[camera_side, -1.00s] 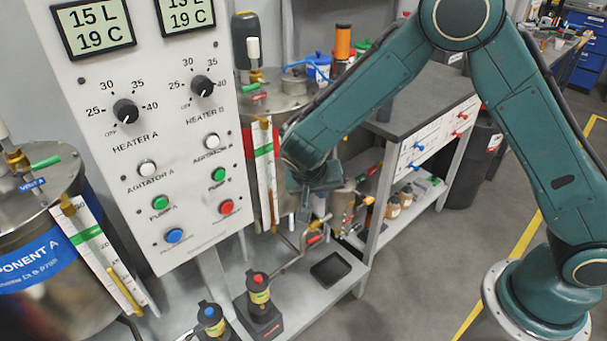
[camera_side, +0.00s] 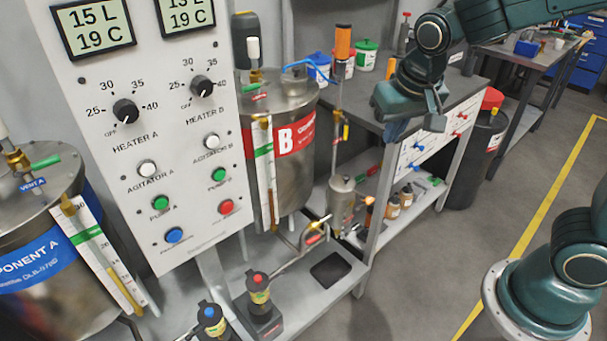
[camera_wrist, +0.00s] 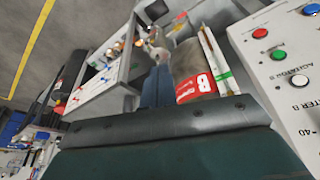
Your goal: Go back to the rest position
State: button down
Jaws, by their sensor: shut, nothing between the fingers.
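My gripper (camera_side: 392,132) hangs from the raised arm in the side view, in front of the grey workbench. It holds nothing. In the wrist view its bluish fingers (camera_wrist: 157,88) are together, pointing toward the tank and pipes. The arm bends high at the top right of the side view, and part of it is out of frame. My base stands at the lower right.
The control panel (camera_side: 160,150) stands at left, with tank B (camera_side: 290,165) behind it. A tall rod with an orange top (camera_side: 343,42) rises beside the tank. Open floor (camera_side: 440,260) lies to the right.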

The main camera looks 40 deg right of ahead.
jog(key=s+r+n+t+y, duration=0.1)
jog(key=s+r+n, duration=0.1)
jog(key=s, duration=0.5)
jog(key=s+d+r+n+t, duration=0.1)
jog(key=s+r+n, duration=0.1)
jog(key=s, duration=0.6)
jog(key=shift+d+r+n+y, duration=0.2)
jog(key=shift+r+n+y, duration=0.1)
jog(key=shift+r+y, duration=0.15)
jog(key=c, duration=2)
grip_release()
jog(key=shift+s, duration=0.1)
jog(key=o, duration=0.3)
jog(key=w+d+f+m+g+y, duration=0.1)
jog(key=w+f+m, duration=0.35)
jog(key=w, duration=0.65)
jog(key=w+f+m+g+y, duration=0.1)
jog(key=w+f+m, duration=0.35)
jog(key=w, duration=0.55)
jog(key=w+d+f+m, duration=0.1)
jog(key=w+f+m, duration=0.2)
jog(key=f, duration=0.6)
jog(key=w+d+f+m+y, duration=0.1)
jog(key=w+f+m, duration=0.2)
jog(key=f, duration=0.6)
jog(key=w+d+f+m+g+y, duration=0.1)
jog(key=w+f+m, duration=0.2)
jog(key=f, duration=0.7)
jog(key=shift+w, duration=0.45)
